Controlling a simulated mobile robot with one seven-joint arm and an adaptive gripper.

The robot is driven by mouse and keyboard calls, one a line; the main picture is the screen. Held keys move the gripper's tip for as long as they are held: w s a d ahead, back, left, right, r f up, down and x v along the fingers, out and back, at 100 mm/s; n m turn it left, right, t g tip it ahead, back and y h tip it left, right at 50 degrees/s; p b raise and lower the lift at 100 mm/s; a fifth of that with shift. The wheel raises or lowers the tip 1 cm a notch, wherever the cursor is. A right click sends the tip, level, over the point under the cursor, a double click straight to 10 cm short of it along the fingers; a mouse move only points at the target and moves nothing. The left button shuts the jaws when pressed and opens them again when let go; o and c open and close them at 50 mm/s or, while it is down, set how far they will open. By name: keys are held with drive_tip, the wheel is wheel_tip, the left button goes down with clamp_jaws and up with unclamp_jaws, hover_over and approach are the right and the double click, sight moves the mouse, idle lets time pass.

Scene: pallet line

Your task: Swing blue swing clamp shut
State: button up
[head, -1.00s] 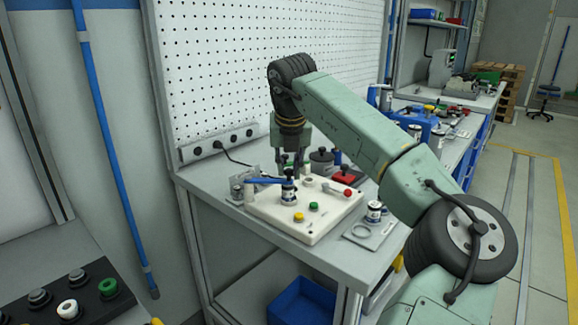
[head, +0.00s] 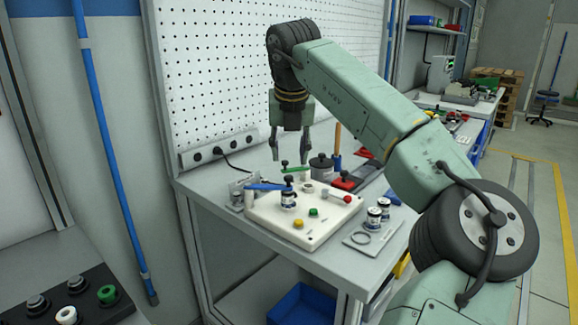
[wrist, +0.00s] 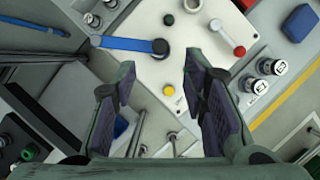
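The blue swing clamp (head: 264,187) is on the white fixture plate (head: 318,232), on a short white-and-dark post with a black knob. Its blue arm points left, out over the plate's edge. In the wrist view the blue arm (wrist: 122,43) lies level near the top, its black knob at the right end over the white plate. My gripper (head: 290,157) is open and empty, raised above the bench behind the clamp and apart from it. In the wrist view both fingers of my gripper (wrist: 158,82) are spread below the clamp's knob.
The plate also bears a yellow button (head: 298,224), a green button (head: 314,212) and a red knob (head: 347,198). Two small jars (head: 374,217) stand at the right. A pegboard (head: 235,70) backs the bench.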

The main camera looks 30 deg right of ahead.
drive_tip(key=shift+v, duration=2.4)
drive_tip(key=shift+f, duration=0.1)
